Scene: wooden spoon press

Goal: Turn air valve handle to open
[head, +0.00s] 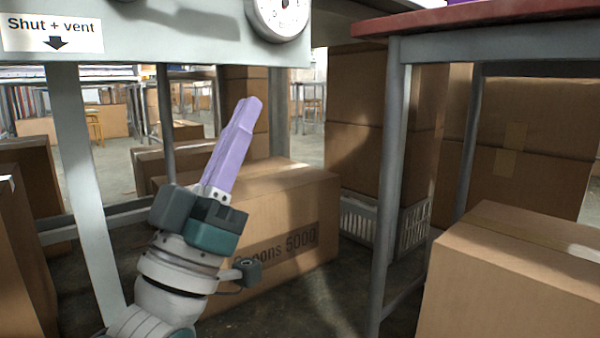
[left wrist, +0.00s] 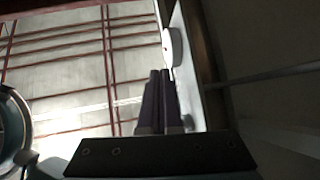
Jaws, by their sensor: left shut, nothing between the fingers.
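My left gripper (head: 250,103) points up from the lower middle of the head view, with its purple fingers together and empty. The fingertips are below the grey machine panel (head: 190,48), near the round white dial (head: 280,14). A "Shut + vent" label (head: 52,33) with a down arrow is on the panel at the upper left. I cannot make out the valve handle in either view. In the left wrist view, the closed fingers (left wrist: 160,74) point toward a pale panel edge with a white round part (left wrist: 172,47). My right gripper is not in view.
A cardboard box marked "Spoons 5000" (head: 285,215) stands behind my left arm. A machine leg (head: 85,190) stands to the left of my arm.

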